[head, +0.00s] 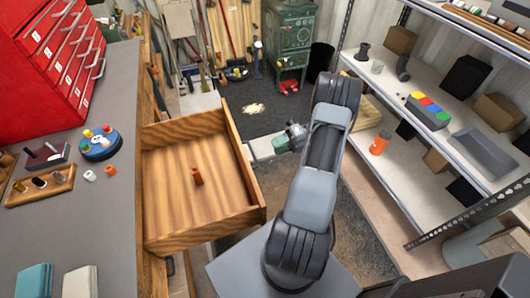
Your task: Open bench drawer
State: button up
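The bench drawer (168,150) is a wooden box that stands pulled out to the right from the grey-topped bench (112,214). Its inside shows, and a small reddish-brown bottle-shaped object (197,177) stands on its floor. My arm rises on the right of the drawer and bends over. My gripper (268,147) is just beyond the drawer's right front panel, close to its far end. The drawer's handle is hidden from this side.
A red cabinet (62,60) and a blue round holder (100,146) stand on the bench. White shelves (440,125) with boxes and an orange container (380,143) line the right. A green machine (290,35) stands at the back. Dark floor beyond the drawer is mostly clear.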

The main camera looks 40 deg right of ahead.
jog(key=shift+v, duration=2.05)
jog(key=s+a+f+n+g+h, duration=0.2)
jog(key=s+f+n+h, duration=0.15)
jog(key=n, duration=0.65)
jog(key=s+a+r+n+t+h+p, duration=0.1)
jog(key=s+a+r+n+h, duration=0.2)
jog(key=a+r+n+h, duration=0.8)
jog(key=a+r+n, duration=1.1)
jog(key=a+n, duration=0.1)
jog(key=n, duration=0.6)
jog(key=shift+t, duration=0.3)
jog(key=shift+s+d+h, duration=0.1)
jog(key=shift+h, duration=0.15)
